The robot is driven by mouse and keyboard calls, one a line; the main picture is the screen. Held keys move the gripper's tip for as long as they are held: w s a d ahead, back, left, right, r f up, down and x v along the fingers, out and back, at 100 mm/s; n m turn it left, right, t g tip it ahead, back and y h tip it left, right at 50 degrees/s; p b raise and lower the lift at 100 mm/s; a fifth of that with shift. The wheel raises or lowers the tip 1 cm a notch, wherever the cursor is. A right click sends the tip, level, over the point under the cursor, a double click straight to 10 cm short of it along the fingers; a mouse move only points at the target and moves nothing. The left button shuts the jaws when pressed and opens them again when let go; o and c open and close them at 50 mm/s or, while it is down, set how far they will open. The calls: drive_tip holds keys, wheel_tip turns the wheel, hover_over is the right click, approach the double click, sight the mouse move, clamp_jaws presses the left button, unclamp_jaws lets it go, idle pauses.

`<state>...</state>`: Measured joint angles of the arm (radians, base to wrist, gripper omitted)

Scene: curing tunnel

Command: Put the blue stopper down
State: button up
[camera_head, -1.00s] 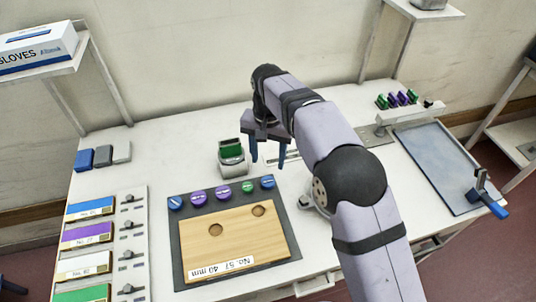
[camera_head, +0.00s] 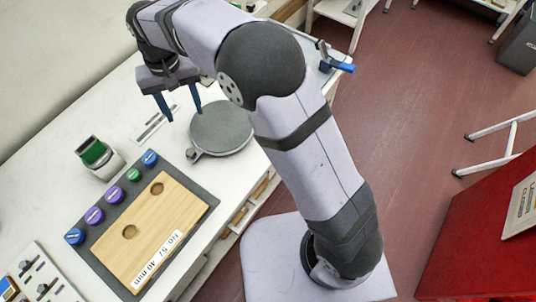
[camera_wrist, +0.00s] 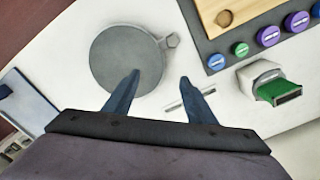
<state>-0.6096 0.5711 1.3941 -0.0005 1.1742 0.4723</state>
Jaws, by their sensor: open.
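Two blue stoppers stand in the row along the dark mat's edge, one at the end near the round grey disc (camera_head: 150,158), the other at the far end (camera_head: 74,236). Two purple stoppers (camera_head: 95,215) and a green stopper (camera_head: 134,175) stand between them. In the wrist view the nearer blue stopper (camera_wrist: 217,63) is to the right of my fingers. My gripper (camera_head: 183,118) is open and empty above the white table, between the white holder with a green block (camera_head: 93,151) and the disc. Nothing shows between its fingers in the wrist view (camera_wrist: 160,77).
A wooden board (camera_head: 155,225) with two round holes, both empty, lies on the dark mat (camera_head: 202,208). The round grey disc (camera_head: 222,128) is near the table edge. A flat slotted label strip (camera_head: 152,128) lies near my gripper. A red cabinet (camera_head: 480,235) stands off the table.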

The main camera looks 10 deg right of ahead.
drive_tip(key=s+d+f+m, duration=0.1)
drive_tip(key=s+d, duration=0.2)
drive_tip(key=d, duration=0.6)
drive_tip(key=s+d, duration=0.3)
drive_tip(key=d, duration=0.6)
drive_tip(key=s+d+f, duration=0.4)
drive_tip(key=s+d, duration=0.5)
drive_tip(key=s, duration=0.2)
drive_tip(key=shift+s+d+f+m, duration=0.15)
drive_tip(key=shift+s+d+m, duration=0.15)
drive_tip(key=shift+s+d, duration=0.1)
drive_tip(key=shift+f, duration=0.1)
